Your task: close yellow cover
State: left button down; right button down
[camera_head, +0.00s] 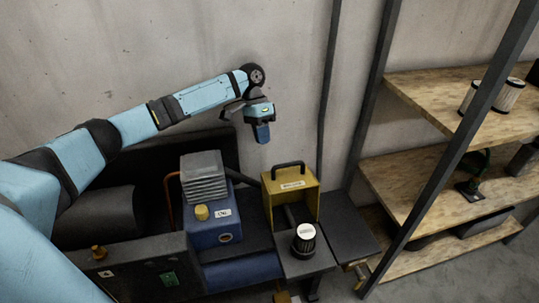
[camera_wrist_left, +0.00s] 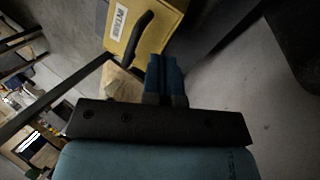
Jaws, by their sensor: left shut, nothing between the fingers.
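The yellow cover (camera_head: 290,202) stands upright behind a black filter cartridge with a white top (camera_head: 304,236). It has a black handle on its upper edge and a white label. In the left wrist view the yellow cover (camera_wrist_left: 165,22) is at the top, with its handle and label showing. My left gripper (camera_head: 263,134) is shut and empty, in the air above and a little left of the cover, apart from it. Its blue fingers (camera_wrist_left: 166,78) are together in the left wrist view. My right gripper is not in view.
A blue machine (camera_head: 222,238) with a yellow cap and a grey finned block is left of the cover. A dark flat plate (camera_head: 350,243) is to its right. Wooden shelves (camera_head: 405,187) with dark posts stand at the right. The concrete wall is behind.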

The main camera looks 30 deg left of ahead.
aim_at(271, 176)
pick_arm(q)
jog(key=b+x, duration=0.2)
jog(key=x, duration=0.7)
jog(key=shift+w, duration=0.1)
jog(key=shift+d+f, duration=0.15)
jog(key=shift+f, duration=0.1)
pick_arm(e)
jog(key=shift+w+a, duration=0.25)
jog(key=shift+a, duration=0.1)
pick_arm(q)
jog(key=shift+r, duration=0.1)
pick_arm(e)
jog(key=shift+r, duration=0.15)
